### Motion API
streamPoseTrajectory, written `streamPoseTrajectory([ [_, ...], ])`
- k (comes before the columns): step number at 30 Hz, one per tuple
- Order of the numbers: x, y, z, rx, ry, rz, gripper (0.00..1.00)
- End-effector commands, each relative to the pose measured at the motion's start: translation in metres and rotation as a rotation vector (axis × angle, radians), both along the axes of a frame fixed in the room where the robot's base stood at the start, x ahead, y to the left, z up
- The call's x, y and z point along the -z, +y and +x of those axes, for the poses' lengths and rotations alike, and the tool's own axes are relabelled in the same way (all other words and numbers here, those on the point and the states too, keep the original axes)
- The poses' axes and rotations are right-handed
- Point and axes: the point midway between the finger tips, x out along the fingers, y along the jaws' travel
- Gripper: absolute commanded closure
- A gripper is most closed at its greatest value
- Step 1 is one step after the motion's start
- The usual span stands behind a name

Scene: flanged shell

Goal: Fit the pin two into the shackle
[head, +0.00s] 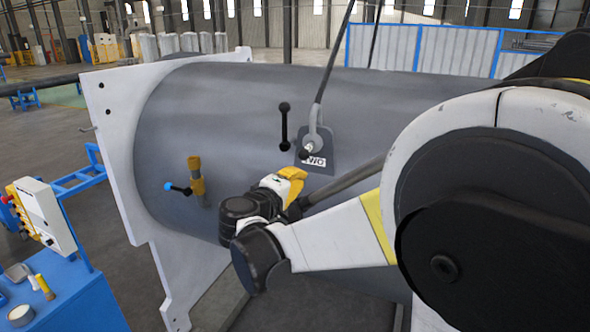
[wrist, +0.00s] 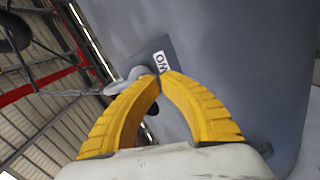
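The grey shackle (head: 319,137) hangs from a dark sling at the lug plate (head: 326,162) on the shell; the label partly reads "WO". A light round end (head: 306,151), probably of pin two, shows at the shackle's lower part; how deep it sits I cannot tell. The shackle also shows in the wrist view (wrist: 122,84), left of the fingertips and partly hidden by them. My gripper (head: 298,174) is just below the lug in the head view. In the wrist view its yellow fingers (wrist: 161,76) come together at the tips, with nothing clearly held between them.
The large grey shell (head: 225,110) has a white flange plate (head: 112,125) at its left end. A black ball-ended bar (head: 284,127) is left of the lug, and a yellow fitting with a blue-tipped handle (head: 195,182) is farther left. A blue bench (head: 75,305) stands front left.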

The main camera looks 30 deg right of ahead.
Motion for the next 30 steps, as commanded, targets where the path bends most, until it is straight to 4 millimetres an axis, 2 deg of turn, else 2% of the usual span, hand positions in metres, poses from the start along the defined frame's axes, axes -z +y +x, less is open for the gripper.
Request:
streamPoseTrajectory([
  [1, -0.009, 0.013, 0.003, -0.025, -0.006, -0.052, 1.00],
  [3, -0.020, 0.024, 0.006, -0.046, -0.014, -0.107, 1.00],
  [7, -0.028, 0.030, 0.009, -0.061, -0.021, -0.153, 1.00],
  [21, -0.029, -0.009, 0.039, -0.060, -0.021, -0.156, 1.00],
  [30, -0.029, -0.015, 0.044, -0.062, -0.021, -0.156, 1.00],
])
